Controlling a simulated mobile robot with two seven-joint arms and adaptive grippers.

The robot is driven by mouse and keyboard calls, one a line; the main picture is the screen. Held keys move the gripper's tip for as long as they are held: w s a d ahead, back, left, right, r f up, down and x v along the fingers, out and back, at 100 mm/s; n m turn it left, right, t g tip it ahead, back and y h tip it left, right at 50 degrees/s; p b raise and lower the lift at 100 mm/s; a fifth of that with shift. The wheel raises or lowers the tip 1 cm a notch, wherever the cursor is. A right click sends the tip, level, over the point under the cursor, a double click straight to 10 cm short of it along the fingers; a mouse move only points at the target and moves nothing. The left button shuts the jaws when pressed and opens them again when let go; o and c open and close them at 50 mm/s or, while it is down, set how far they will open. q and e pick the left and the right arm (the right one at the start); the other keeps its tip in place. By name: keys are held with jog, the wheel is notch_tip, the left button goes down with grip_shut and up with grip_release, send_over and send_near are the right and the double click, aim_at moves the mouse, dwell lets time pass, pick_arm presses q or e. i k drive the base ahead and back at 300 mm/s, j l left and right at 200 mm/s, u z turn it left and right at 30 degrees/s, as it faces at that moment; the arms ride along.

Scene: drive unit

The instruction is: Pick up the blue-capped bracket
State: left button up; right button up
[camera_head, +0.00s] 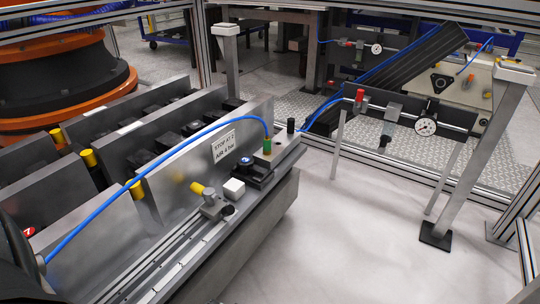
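A small black bracket with a round blue cap (246,163) sits near the right end of the grey machine bed, just below the "STOP AT 2 / AIR 4 bar" label. Its black base (258,175) rests on the bed's top. A small white block (234,189) stands close in front of it to the left. No gripper fingers can be made out in the head view, and nothing is seen touching the bracket.
A blue hose (160,146) arches over the bed to a green and brass fitting (267,146) beside the bracket. A yellow-ended metal fitting (209,201) stands to the left. Upright metal plates (196,165) rise behind. Pale floor (350,235) is open at right, before a post (472,165).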

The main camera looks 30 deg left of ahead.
aim_at(245, 170)
jog(key=i+j+z, duration=0.1)
jog(key=i, duration=1.6)
jog(key=i+l+u, duration=0.1)
jog(key=i+u, duration=0.35)
jog(key=i+l+u, duration=0.3)
jog(key=i+u, duration=0.15)
